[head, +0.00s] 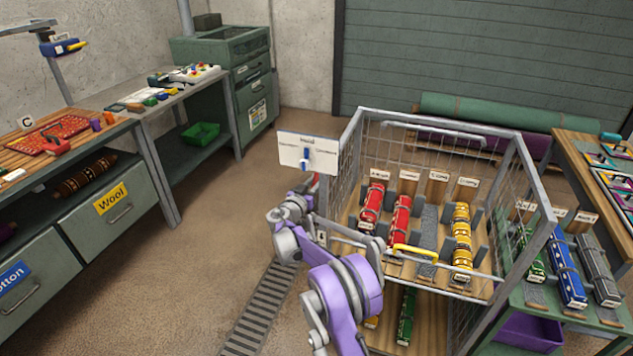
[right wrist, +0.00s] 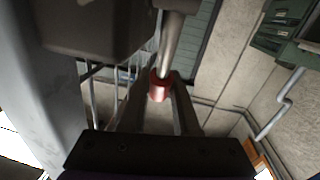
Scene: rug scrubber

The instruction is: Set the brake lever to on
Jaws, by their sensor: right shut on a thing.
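The brake lever shows in the right wrist view as a grey metal rod (right wrist: 174,45) with a red end (right wrist: 159,90) between my fingers. My right gripper (right wrist: 157,100) is shut on that red end. In the head view my right gripper (head: 312,186) is at the left corner post of the wire cart (head: 352,135), where a bit of red shows beside it. Most of the lever is hidden there. A white sign plate (head: 293,150) with a blue pointer (head: 305,157) stands just above; its small lettering is unreadable. My left gripper is not in view.
The cart holds red and yellow rolls on a wooden shelf. A green rack (head: 510,300) with more rolls stands to its right. A workbench (head: 85,130) and drawers are at left. The floor (head: 225,190) between is clear, with a drain grate (head: 262,310).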

